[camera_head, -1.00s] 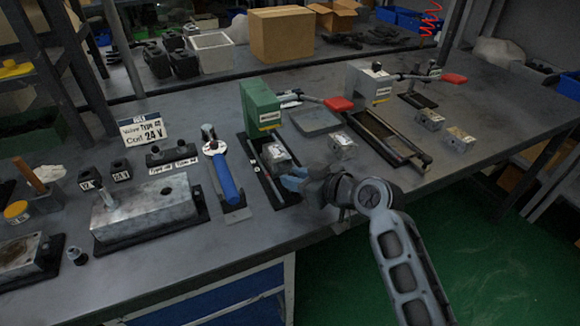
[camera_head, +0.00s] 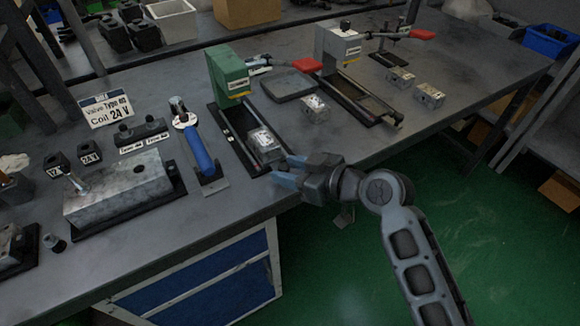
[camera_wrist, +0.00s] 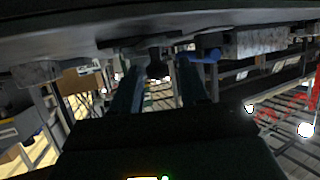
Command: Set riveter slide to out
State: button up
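The riveter appears to be the green press (camera_head: 230,74) with a red-tipped lever; no label confirms the name. Its slide runs along a dark rail (camera_head: 229,131) toward the table's front edge. A metal block (camera_head: 263,141) sits on the slide, clear of the green head, toward the rail's front end. My gripper (camera_head: 284,172) is at that front end, just in front of the block. Its two blue fingers are apart. In the wrist view my fingers (camera_wrist: 158,88) are also apart, with a dark part (camera_wrist: 153,62) beyond and between them. Contact with the slide cannot be told.
A grey press (camera_head: 337,50) with its own rail stands to the right. A blue-handled tool (camera_head: 200,152) and a large metal block (camera_head: 118,190) are to the left. Open green floor (camera_head: 350,260) lies before the table.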

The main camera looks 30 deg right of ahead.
jog(key=shift+o, duration=0.4)
jog(key=v, duration=0.7)
jog(key=shift+s+d+b, duration=0.15)
jog(key=shift+s+b, duration=0.15)
jog(key=shift+b, duration=0.1)
jog(key=shift+r, duration=0.15)
